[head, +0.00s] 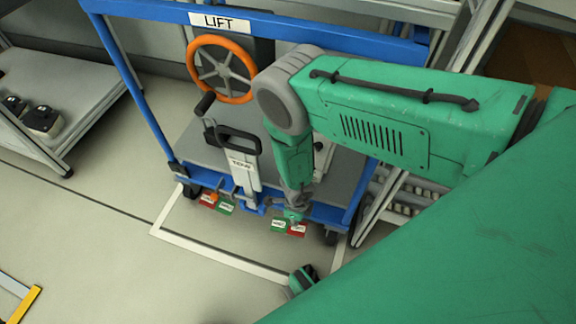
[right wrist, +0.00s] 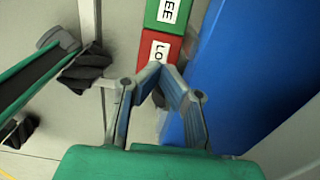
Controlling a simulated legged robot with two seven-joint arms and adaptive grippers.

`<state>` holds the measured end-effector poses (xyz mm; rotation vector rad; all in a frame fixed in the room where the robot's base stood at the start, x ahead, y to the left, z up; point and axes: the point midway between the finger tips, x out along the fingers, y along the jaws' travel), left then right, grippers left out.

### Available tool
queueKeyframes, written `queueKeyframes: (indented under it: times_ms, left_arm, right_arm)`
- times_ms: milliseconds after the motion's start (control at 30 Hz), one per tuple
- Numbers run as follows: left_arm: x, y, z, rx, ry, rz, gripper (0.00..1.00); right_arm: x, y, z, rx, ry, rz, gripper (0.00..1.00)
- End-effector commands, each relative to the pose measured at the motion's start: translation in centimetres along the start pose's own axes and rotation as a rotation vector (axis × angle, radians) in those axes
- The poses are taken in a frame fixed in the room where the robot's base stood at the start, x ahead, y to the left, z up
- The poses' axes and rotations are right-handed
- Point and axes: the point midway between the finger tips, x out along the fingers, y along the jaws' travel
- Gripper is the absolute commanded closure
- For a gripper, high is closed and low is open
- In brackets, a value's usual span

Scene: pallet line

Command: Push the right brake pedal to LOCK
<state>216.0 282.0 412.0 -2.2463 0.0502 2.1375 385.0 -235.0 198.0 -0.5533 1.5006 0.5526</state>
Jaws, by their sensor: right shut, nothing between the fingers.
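The blue cart (head: 345,215) stands in front of me. Its right brake has a green plate (head: 278,225) and a red plate (head: 297,230) low at the front edge. In the right wrist view the green plate (right wrist: 166,12) ends in "EE" and the red plate (right wrist: 159,47) starts with "LO". My right gripper (head: 294,207) points down just above these plates, shut and empty. In the right wrist view its fingertips (right wrist: 159,72) meet over the red plate's near part. The right pedal itself is mostly hidden by the gripper; its position and any contact are unclear. My left gripper is not in view.
The left brake has an orange pedal (head: 213,197) by its red and green plates. A TOW handle (head: 241,165) stands mid-cart, near an orange wheel (head: 222,69) under the LIFT sign (head: 217,21). White floor lines (head: 220,255) bound the cart. A shelf (head: 65,95) stands left.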

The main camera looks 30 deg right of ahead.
Motion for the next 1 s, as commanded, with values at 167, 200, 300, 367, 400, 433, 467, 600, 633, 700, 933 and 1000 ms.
queueKeyframes:
  times_ms: [167,200,300,367,400,433,467,600,633,700,933,1000]
  left_arm:
    - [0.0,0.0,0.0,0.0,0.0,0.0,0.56]
    - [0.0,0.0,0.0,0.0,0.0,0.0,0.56]
    - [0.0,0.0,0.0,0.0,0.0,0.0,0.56]
    - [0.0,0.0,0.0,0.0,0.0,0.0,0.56]
    - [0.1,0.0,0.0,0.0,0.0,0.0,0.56]
    - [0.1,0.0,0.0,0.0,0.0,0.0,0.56]
    - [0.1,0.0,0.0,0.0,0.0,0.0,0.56]
    - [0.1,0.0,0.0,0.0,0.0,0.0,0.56]
    - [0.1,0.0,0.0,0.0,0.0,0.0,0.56]
    - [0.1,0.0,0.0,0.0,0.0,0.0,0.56]
    - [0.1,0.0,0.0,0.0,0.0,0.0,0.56]
    - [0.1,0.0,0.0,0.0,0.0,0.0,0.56]
  right_arm:
    - [0.1,0.0,0.0,0.0,0.0,0.0,1.0]
    - [0.1,0.0,0.0,0.0,0.0,0.001,1.0]
    - [0.3,0.1,0.0,0.0,-0.001,0.002,1.0]
    - [0.4,0.1,0.0,0.0,-0.001,0.002,1.0]
    - [0.5,0.1,0.0,0.0,0.0,0.002,1.0]
    - [0.5,0.1,0.0,0.0,0.0,0.002,1.0]
    - [0.6,0.1,0.0,-0.001,0.0,0.002,1.0]
    - [0.8,0.1,0.0,0.0,0.001,0.002,1.0]
    - [0.8,0.1,0.0,0.0,0.001,0.002,1.0]
    - [0.9,0.1,0.0,0.0,0.001,0.003,1.0]
    - [1.3,0.1,0.1,-0.001,-0.001,0.003,1.0]
    - [1.4,0.1,0.1,-0.001,0.0,0.003,1.0]
